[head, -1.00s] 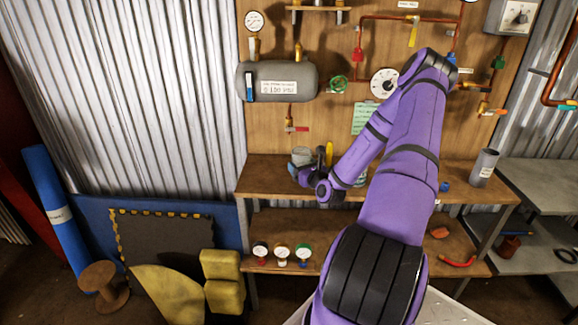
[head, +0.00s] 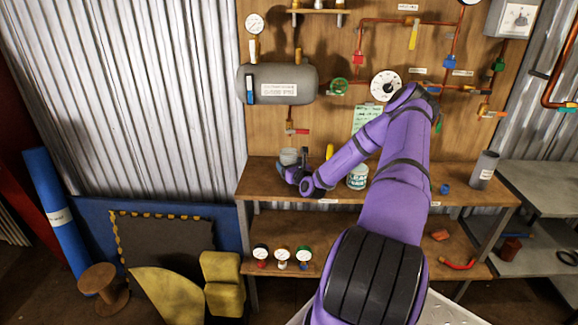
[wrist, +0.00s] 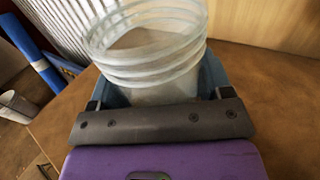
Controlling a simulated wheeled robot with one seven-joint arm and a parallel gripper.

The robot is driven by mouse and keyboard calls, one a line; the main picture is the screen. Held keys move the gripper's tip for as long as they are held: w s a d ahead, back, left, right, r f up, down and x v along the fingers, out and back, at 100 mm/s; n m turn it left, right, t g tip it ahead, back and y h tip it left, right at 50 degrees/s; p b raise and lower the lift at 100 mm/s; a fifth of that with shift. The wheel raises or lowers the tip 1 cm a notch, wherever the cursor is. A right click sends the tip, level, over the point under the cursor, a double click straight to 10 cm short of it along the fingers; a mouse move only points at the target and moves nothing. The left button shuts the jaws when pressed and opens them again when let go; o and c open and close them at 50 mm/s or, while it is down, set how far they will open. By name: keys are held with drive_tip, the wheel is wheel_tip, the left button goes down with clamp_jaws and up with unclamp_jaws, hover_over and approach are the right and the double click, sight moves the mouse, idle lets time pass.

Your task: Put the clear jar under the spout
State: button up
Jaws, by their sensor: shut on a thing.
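The clear jar (head: 289,156) is at the left end of the upper wooden shelf, upright or nearly so. In the wrist view the jar (wrist: 145,50) shows its ribbed, round open mouth. My gripper (head: 292,173) is shut around the jar's body, with blue-grey fingers on both sides. The spout (head: 290,123), with a red lever, hangs below the grey tank on the wall panel. In the head view the jar appears below the spout; I cannot tell whether they line up in depth. The gripper hides the jar's base, so contact with the shelf is unclear.
A white labelled tub (head: 357,177) and a yellow object (head: 329,151) stand right of my gripper on the upper shelf (head: 400,195). A grey cylinder (head: 484,168) stands at its right. Several small gauges (head: 282,256) sit on the lower shelf. The tank (head: 278,84) overhangs the jar area.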

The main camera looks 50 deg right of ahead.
drive_tip(key=shift+f, duration=0.1)
drive_tip(key=o, duration=1.1)
drive_tip(key=shift+c, duration=0.2)
